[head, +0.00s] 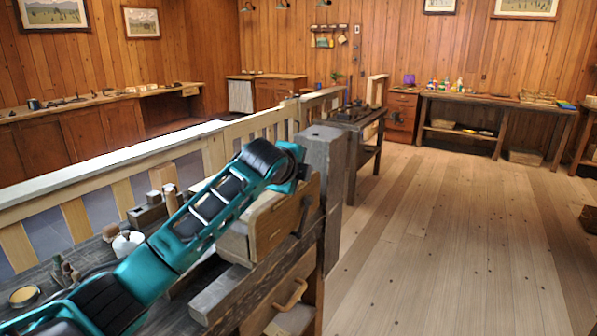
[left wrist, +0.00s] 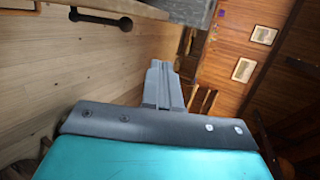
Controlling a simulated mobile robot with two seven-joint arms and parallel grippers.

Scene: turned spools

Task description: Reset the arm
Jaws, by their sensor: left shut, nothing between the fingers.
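My left arm (head: 190,235) is teal and black. It reaches from the lower left over the workbench in the head view, ending near a grey post (head: 327,165). Its fingers cannot be made out there. In the left wrist view my left gripper (left wrist: 163,88) shows its grey fingers together, with nothing between them. They point out over open space, with the floor and wood wall beyond. My right gripper is in neither view.
A workbench (head: 255,300) with a wooden drawer box (head: 285,215) lies under and beside my arm. A railing (head: 90,190) runs behind it. The plank floor (head: 450,240) to the right is clear. Benches (head: 500,105) stand along the far wall.

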